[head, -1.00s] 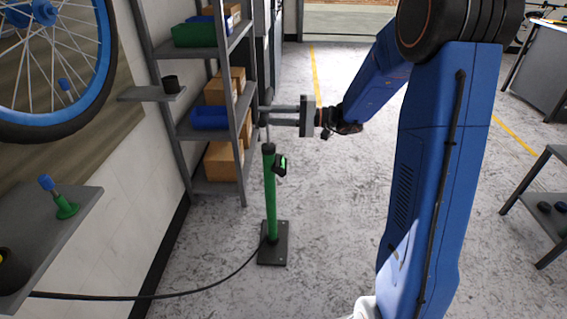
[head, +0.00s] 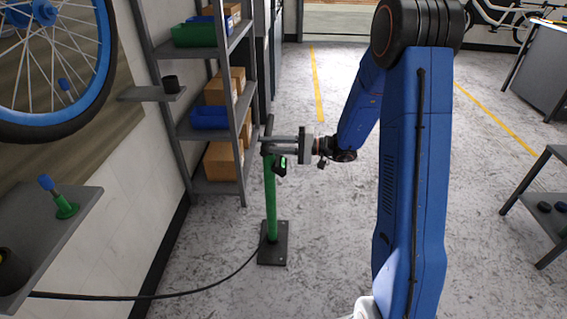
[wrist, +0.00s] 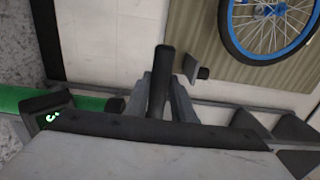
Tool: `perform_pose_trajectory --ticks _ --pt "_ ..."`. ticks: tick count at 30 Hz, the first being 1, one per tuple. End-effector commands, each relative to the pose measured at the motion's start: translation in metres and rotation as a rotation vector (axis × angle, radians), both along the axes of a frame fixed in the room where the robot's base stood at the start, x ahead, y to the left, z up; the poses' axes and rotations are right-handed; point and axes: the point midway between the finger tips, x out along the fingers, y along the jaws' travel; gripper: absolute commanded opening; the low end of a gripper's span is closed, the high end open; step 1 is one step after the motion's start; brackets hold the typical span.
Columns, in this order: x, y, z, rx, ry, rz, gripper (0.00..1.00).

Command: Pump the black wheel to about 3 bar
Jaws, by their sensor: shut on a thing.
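The floor pump has a green barrel (head: 270,205) and stands upright on a black base plate (head: 273,243). My gripper (head: 268,145) is shut on its black handle (head: 269,125), low at the top of the barrel. In the wrist view the handle (wrist: 160,75) sits between the two grey fingers (wrist: 158,104). The black gauge (head: 280,166) hangs beside the barrel top; its green display (wrist: 52,117) is too small to read. A wheel with a black tyre (head: 50,130) and blue rim hangs at the upper left. No all-black wheel shows clearly.
A black hose (head: 170,296) runs from the pump base to the left. A green fitting with a blue top (head: 62,203) stands on a grey wall shelf (head: 70,225). A shelf rack (head: 215,188) with boxes stands behind the pump.

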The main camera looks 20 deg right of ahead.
Motion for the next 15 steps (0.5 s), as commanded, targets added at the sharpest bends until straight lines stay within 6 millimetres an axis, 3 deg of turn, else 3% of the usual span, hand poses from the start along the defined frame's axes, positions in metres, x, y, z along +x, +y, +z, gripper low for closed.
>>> perform_pose_trajectory --ticks 1,2,3,6,15 --pt "0.0002 -0.0004 -0.0082 -0.001 0.006 -0.001 0.0" --pt "0.0002 -0.0004 -0.0073 -0.002 0.003 -0.001 0.27" --pt "0.0002 -0.0004 -0.0062 -0.002 0.002 -0.001 0.37" --pt "0.0001 -0.0003 -0.0057 -0.002 0.002 -0.001 0.55" --pt "0.0 -0.0015 -0.0048 -0.001 0.0 -0.001 0.55"
